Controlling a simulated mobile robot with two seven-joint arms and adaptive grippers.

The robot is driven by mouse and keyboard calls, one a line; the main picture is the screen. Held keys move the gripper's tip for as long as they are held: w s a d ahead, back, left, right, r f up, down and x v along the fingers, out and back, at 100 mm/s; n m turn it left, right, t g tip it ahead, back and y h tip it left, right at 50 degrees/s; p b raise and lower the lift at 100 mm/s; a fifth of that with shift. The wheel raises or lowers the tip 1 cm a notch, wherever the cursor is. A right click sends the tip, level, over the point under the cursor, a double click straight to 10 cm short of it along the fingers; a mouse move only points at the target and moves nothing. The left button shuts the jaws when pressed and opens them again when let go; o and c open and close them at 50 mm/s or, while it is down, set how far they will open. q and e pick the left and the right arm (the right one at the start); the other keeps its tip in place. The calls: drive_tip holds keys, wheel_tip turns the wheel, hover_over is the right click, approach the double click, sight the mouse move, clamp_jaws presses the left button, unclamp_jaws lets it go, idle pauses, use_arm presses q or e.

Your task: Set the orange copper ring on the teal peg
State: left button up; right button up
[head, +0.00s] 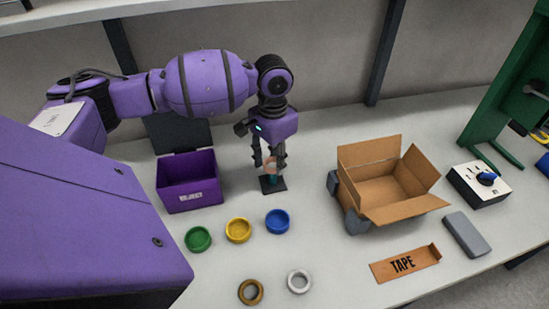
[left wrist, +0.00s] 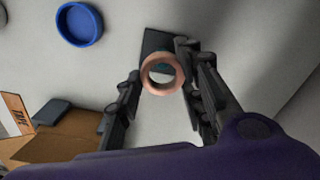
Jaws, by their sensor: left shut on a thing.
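The orange copper ring (left wrist: 147,78) is held between the fingers of my left gripper (left wrist: 160,82) in the left wrist view. It also shows in the head view (head: 271,161), partly hidden by the fingers. The teal peg (head: 272,179) stands on a dark square base (head: 275,188) just below the ring. In the left wrist view the ring covers most of the peg, and the dark base (left wrist: 155,40) shows behind it. I cannot tell whether the ring is around the peg's top or just above it. My right gripper is out of view.
A purple bin (head: 190,196) stands left of the peg. Green (head: 198,239), yellow (head: 238,230) and blue (head: 277,221) dishes lie in front. A brown ring (head: 251,292) and a silver ring (head: 299,282) lie nearer. An open cardboard box (head: 397,212) stands right.

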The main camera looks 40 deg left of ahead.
sight(273, 172)
use_arm(q)
drive_tip(key=shift+f, duration=0.65)
wheel_tip(273, 172, down, 3)
drive_tip(key=b, duration=0.2)
drive_tip(key=shift+r+b, duration=0.1)
drive_tip(key=shift+b, duration=0.2)
drive_tip(key=shift+f+b, duration=0.6)
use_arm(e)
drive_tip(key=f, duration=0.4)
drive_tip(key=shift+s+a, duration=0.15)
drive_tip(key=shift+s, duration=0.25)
use_arm(q)
drive_tip(key=shift+r, duration=0.1)
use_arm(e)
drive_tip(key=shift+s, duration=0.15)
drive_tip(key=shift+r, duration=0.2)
use_arm(q)
drive_tip(key=shift+p, duration=0.6)
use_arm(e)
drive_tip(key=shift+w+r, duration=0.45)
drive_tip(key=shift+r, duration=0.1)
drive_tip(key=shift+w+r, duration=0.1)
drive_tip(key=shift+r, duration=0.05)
